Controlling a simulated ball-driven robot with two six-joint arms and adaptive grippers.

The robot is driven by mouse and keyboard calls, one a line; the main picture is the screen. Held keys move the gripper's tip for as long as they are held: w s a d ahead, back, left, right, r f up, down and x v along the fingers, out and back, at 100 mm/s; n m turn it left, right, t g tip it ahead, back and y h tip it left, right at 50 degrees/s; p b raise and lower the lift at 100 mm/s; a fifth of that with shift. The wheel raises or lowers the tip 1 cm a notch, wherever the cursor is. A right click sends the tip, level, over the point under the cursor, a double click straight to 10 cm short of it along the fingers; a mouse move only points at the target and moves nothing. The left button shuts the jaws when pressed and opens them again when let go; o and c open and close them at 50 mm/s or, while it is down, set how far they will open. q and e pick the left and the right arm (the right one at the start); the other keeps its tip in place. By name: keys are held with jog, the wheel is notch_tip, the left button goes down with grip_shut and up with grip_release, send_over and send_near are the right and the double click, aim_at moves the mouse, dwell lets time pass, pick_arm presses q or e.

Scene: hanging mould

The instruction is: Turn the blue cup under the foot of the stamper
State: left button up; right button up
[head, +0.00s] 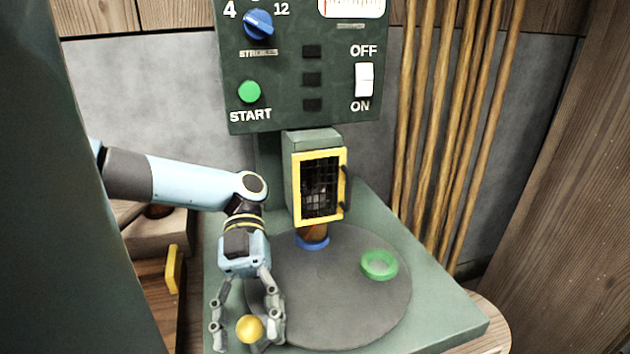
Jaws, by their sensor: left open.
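The stamper (288,152) stands at the back of a green base, with a yellow-framed mesh door on its front. A short brown foot (313,231) shows below the door. The blue cup (312,244) shows as a blue rim right at the foot, at the back of the round grey turntable (335,295); most of it is hidden. A green cup (379,265) sits on the turntable's right side. My right gripper is out of view.
A dark green control panel (305,75) hangs above, with a blue dial (258,25), a green start button (249,91) and a white switch (364,79). Wooden rods (455,120) stand at the right. A wooden drawer (160,290) lies at the left.

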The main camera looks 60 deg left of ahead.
pick_arm(q)
jog(key=v, duration=0.7)
jog(key=shift+a, duration=0.25)
jog(key=shift+w, duration=0.1)
